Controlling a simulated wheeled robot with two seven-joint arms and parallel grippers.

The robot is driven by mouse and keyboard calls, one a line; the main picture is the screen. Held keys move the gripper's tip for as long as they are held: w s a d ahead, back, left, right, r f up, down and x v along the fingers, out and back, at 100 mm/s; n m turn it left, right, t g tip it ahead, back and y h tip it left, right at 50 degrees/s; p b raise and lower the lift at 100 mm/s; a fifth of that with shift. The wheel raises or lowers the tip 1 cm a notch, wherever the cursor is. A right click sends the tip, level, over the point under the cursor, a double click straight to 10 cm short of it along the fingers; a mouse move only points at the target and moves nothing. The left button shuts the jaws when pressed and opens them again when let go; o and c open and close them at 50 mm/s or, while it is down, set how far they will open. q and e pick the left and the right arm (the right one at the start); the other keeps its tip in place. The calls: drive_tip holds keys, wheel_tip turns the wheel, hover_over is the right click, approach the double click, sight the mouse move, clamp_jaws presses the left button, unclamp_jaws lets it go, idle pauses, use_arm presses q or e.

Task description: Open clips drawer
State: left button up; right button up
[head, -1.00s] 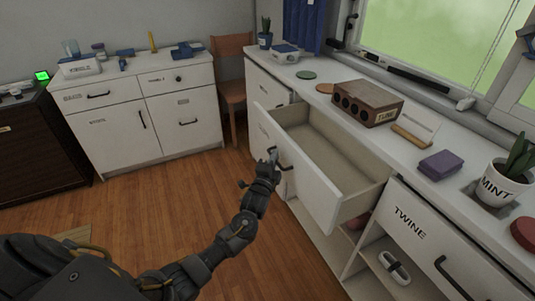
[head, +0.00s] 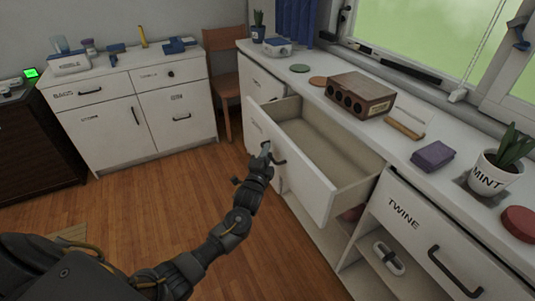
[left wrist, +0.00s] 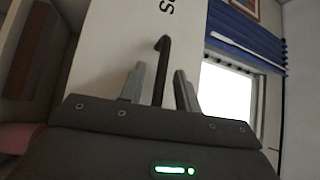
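The drawer (head: 292,165) is white and stands well out from the counter; its inside looks empty. Its dark bar handle (head: 279,158) is on the front panel. My left gripper (head: 265,149) is at this handle. In the left wrist view the handle (left wrist: 161,68) lies between the two grey fingers (left wrist: 160,86), with a gap visible on each side, so they look open around it. The end of a dark label shows on the white drawer front (left wrist: 115,45) there. My right gripper is not in view.
The TWINE drawer (head: 415,225) is shut at the right. A white cabinet (head: 128,120) and wooden chair (head: 226,80) stand at the back.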

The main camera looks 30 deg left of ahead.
use_arm(q)
drive_tip(key=s+d+f, duration=0.1)
drive_tip(key=s, duration=0.9)
drive_tip(key=shift+d+f, duration=0.15)
drive_tip(key=shift+d, duration=0.1)
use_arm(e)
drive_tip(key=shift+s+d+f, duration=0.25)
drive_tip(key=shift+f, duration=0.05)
use_arm(q)
drive_tip(key=shift+s, duration=0.1)
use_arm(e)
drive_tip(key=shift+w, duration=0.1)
